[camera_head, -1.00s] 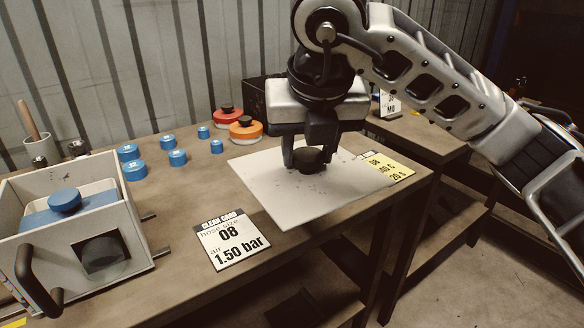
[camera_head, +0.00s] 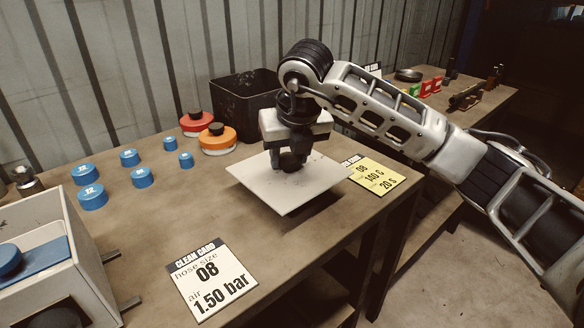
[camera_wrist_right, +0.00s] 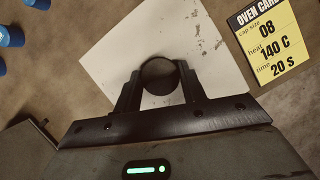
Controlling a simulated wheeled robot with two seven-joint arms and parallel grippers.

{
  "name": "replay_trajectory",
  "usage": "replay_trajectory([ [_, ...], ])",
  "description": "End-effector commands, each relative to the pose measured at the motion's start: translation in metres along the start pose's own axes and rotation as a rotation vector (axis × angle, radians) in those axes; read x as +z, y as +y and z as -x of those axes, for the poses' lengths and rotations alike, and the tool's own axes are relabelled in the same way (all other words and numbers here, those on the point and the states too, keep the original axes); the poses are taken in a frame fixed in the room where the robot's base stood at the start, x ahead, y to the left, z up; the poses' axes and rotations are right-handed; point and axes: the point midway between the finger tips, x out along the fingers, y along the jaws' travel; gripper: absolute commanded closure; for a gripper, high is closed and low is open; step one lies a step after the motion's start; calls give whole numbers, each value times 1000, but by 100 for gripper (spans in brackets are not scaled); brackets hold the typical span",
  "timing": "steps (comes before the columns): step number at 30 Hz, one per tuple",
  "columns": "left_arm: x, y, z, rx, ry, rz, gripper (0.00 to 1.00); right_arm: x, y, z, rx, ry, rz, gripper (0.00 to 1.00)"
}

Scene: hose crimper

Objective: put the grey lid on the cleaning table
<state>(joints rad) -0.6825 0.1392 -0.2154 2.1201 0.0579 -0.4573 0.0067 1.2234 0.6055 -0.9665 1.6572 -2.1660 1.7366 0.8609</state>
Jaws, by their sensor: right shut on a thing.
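The grey lid is a flat, pale square plate (camera_head: 290,194) with a dark round knob on top; it also shows in the right wrist view (camera_wrist_right: 115,60). My right gripper (camera_head: 291,165) is shut on the lid's dark knob (camera_wrist_right: 158,76), with one finger on each side. The lid is level or nearly so, over the front right part of the cleaning table (camera_head: 150,222). I cannot tell whether its underside touches the table top. My left gripper is not in view.
A white clean card (camera_head: 212,279) and a yellow oven card (camera_head: 376,177) lie near the lid. Several blue caps (camera_head: 92,197), a red disc (camera_head: 196,123), an orange disc (camera_head: 217,139) and a black bin (camera_head: 243,103) stand behind. A white box (camera_head: 58,285) is at the left.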

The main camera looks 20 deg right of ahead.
Motion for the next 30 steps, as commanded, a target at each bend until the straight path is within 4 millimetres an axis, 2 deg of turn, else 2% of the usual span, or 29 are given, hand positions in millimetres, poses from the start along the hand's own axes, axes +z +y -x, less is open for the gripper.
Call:
replay_trajectory([
  [8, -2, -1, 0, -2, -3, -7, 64, 4, -11, -25, 0, 2, -3, 88],
  [13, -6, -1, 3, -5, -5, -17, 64, -6, -9, -46, 1, 1, -1, 88],
  [20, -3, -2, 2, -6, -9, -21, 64, -7, -9, -50, 2, -2, -1, 88],
  [21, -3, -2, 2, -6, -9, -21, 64, -7, -9, -50, 1, 0, -1, 57],
  [23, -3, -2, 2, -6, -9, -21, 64, -7, -9, -50, 1, 0, -1, 40],
  [24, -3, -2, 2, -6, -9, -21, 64, -7, -9, -50, 1, 0, -1, 38],
  [30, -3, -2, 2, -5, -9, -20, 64, -7, -9, -50, 1, 0, -1, 38],
])
